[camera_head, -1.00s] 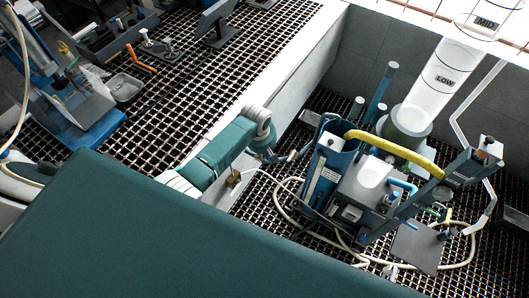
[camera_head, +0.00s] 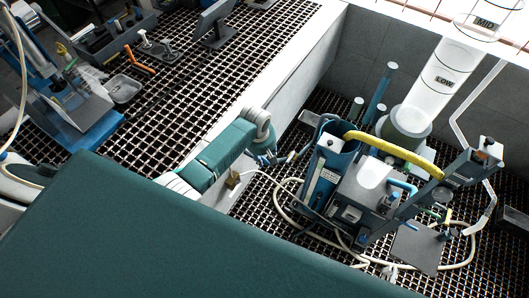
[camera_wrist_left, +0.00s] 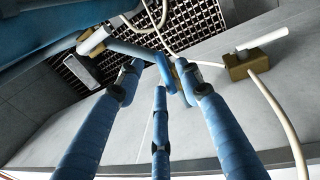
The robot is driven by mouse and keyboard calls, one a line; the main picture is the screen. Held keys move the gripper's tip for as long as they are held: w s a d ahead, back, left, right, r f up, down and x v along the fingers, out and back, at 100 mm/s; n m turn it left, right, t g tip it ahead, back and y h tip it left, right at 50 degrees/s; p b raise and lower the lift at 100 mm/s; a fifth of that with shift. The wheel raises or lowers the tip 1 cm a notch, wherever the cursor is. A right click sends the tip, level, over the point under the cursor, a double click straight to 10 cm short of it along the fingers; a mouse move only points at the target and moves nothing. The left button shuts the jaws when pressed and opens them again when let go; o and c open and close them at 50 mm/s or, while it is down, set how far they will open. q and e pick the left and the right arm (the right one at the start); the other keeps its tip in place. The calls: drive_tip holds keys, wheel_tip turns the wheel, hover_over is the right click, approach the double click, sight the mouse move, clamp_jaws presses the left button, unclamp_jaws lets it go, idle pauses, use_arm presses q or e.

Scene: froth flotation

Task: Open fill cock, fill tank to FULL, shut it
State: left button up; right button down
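A brass block with a white lever, which looks like the fill cock, shows in the left wrist view (camera_wrist_left: 248,63) on a grey ledge; a pale hose leaves it. My right gripper is not in view.
A blue machine (camera_head: 350,185) with a yellow hose (camera_head: 395,150) stands close right of my gripper. A loose pale hose (camera_head: 285,215) loops over the grating. A white wall (camera_head: 275,75) separates the upper grating, with a blue-based device (camera_head: 85,130), from this lower bay.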

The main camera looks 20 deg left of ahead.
use_arm(q)
wheel_tip(320, 180, up, 12)
drive_tip(key=s, duration=0.2)
drive_tip(key=shift+a+f, duration=0.15)
drive_tip(key=shift+f, duration=0.05)
idle(7.1)
